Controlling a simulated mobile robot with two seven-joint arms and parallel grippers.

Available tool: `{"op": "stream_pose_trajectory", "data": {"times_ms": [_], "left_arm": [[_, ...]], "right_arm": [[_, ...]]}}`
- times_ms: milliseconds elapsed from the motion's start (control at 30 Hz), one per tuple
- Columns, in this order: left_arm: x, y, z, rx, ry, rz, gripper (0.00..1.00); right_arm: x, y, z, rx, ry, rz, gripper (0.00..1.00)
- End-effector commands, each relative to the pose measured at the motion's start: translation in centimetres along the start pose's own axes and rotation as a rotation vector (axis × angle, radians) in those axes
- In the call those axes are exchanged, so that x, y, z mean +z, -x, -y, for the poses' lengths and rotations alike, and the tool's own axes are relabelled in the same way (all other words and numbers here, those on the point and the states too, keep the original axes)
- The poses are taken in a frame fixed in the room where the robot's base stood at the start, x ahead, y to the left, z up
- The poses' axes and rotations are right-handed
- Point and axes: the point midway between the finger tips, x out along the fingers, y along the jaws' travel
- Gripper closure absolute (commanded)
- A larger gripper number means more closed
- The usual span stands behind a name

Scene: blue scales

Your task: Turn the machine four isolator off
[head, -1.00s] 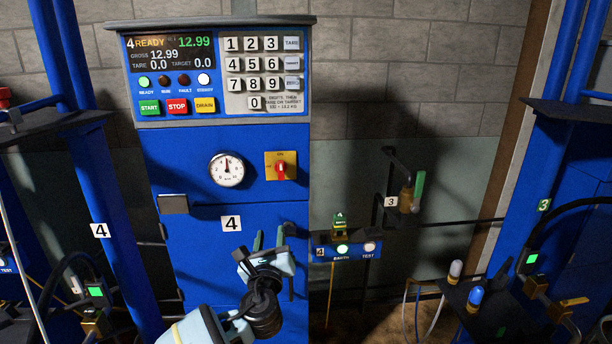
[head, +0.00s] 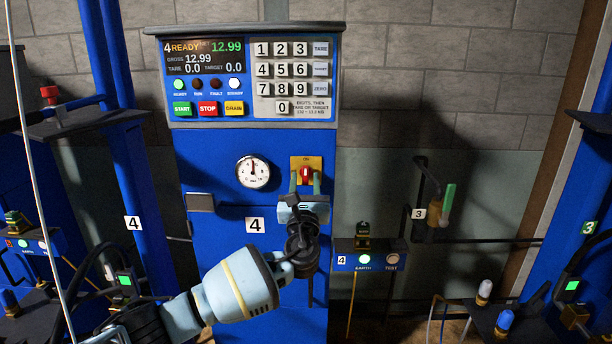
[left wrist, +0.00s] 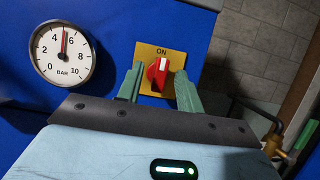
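The machine four isolator is a red rotary knob (head: 306,175) on a yellow plate (head: 296,162), on the blue front of machine 4. In the left wrist view the red knob (left wrist: 158,74) stands near upright, its white mark at the word ON. My left gripper (head: 305,182) is just below and in front of the knob. Its green fingers are apart, one to each side of the knob in the left wrist view (left wrist: 160,88). I cannot tell whether they touch it. The plate's lower part is hidden by the gripper. My right gripper is not in view.
A pressure gauge (head: 253,172) sits left of the isolator. The control panel (head: 245,80) above shows 4 READY. A small box with EARTH and TEST lamps (head: 370,261) stands to the right. A green-handled valve (head: 447,205) is on the wall beyond it.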

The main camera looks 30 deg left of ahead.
Motion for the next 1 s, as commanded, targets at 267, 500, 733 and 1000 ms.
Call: {"op": "stream_pose_trajectory", "data": {"times_ms": [267, 500, 733, 1000], "left_arm": [[-0.1, -2.5, 0.1, -0.002, 0.001, -0.002, 0.64], [-0.1, -2.8, 0.1, -0.001, 0.002, -0.002, 0.64], [-0.1, -2.8, 0.1, -0.001, 0.002, -0.002, 0.82], [-0.1, -2.8, 0.1, -0.001, 0.002, -0.002, 1.00]], "right_arm": [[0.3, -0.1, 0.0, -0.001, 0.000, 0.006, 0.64], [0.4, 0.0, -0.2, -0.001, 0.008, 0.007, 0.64], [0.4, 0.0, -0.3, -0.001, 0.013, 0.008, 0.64], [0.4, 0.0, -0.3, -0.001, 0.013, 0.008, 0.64]]}}
